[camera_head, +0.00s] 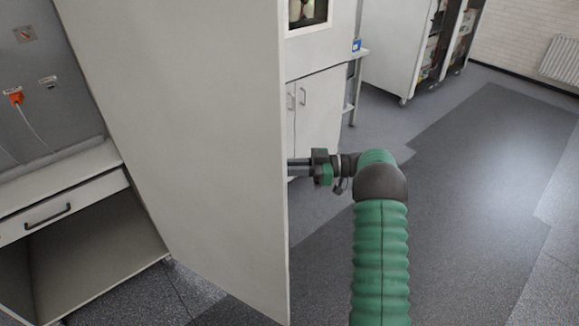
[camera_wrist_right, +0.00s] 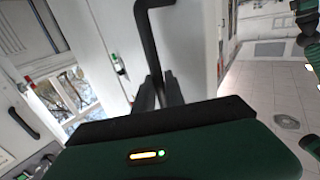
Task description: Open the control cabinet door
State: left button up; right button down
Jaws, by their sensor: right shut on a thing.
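The cabinet door (camera_head: 190,130) is a large pale panel that fills the middle of the head view, standing swung out with its free edge toward my right arm. My right gripper (camera_head: 298,166) is at that free edge, its fingertips partly hidden behind the panel. In the right wrist view a black bar handle (camera_wrist_right: 146,32) runs down between the fingers of my right gripper (camera_wrist_right: 158,92), which is shut on it. The handle is hidden in the head view. My left gripper is not in view.
A bench with a drawer (camera_head: 62,206) and a grey socket panel (camera_head: 38,85) stand left of the door. A white cupboard (camera_head: 318,112) stands behind my gripper. A wheeled cabinet (camera_head: 395,50) is at the back. The grey floor (camera_head: 470,200) on the right is clear.

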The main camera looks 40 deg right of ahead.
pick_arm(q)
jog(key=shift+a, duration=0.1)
pick_arm(e)
jog(key=shift+w+a+r, duration=0.1)
jog(key=shift+w+r, duration=0.05)
jog(key=shift+r, duration=0.05)
